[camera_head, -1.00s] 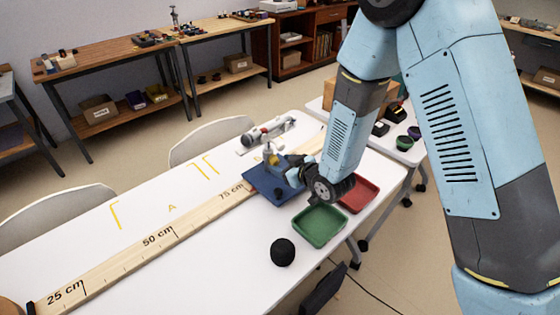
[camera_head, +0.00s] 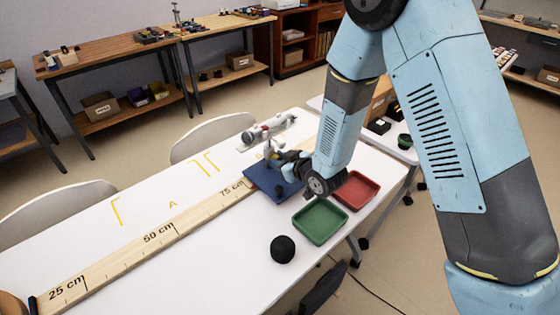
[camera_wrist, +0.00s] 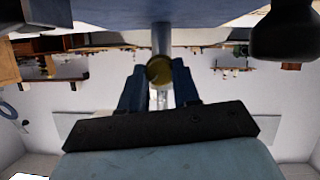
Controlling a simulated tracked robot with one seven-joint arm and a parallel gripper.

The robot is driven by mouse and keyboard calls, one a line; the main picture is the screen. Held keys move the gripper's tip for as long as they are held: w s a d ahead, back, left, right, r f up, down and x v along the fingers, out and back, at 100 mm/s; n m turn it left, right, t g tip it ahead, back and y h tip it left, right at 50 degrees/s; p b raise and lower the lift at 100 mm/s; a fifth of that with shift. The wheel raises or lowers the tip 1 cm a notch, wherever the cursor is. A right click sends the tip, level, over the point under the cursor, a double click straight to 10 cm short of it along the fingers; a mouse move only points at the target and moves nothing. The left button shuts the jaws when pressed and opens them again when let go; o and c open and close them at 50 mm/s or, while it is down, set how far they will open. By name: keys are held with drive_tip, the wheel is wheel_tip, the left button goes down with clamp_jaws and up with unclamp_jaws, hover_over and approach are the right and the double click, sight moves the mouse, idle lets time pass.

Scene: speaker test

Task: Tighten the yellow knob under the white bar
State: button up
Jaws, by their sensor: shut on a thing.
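In the wrist view a round, dull yellow knob (camera_wrist: 160,72) sits at the end of a grey post (camera_wrist: 161,38). My gripper (camera_wrist: 159,78) has a dark blue finger on each side of the knob and is shut on it. In the head view my gripper (camera_head: 280,163) is small and low over the blue mat (camera_head: 258,183); the knob cannot be made out clearly there. A whitish bar-like piece with a red part (camera_head: 268,129) lies just beyond the gripper. I cannot tell whether this is the white bar above the knob.
A green tray (camera_head: 320,222) and a red tray (camera_head: 356,190) lie near my wrist. A long wooden ruler (camera_head: 130,252) runs along the white table (camera_head: 190,285).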

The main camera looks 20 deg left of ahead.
drive_tip(key=c, duration=0.3)
drive_tip(key=m+g, duration=0.1)
drive_tip(key=m+g+y, duration=0.1)
drive_tip(key=m, duration=0.1)
drive_tip(key=shift+w+d, duration=0.2)
drive_tip(key=shift+w, duration=0.1)
drive_tip(key=shift+w+f+m+g+y, duration=0.1)
drive_tip(key=shift+m+g+y, duration=0.55)
drive_tip(key=shift+m, duration=0.75)
drive_tip(key=o, duration=1.1)
drive_tip(key=shift+c, duration=0.2)
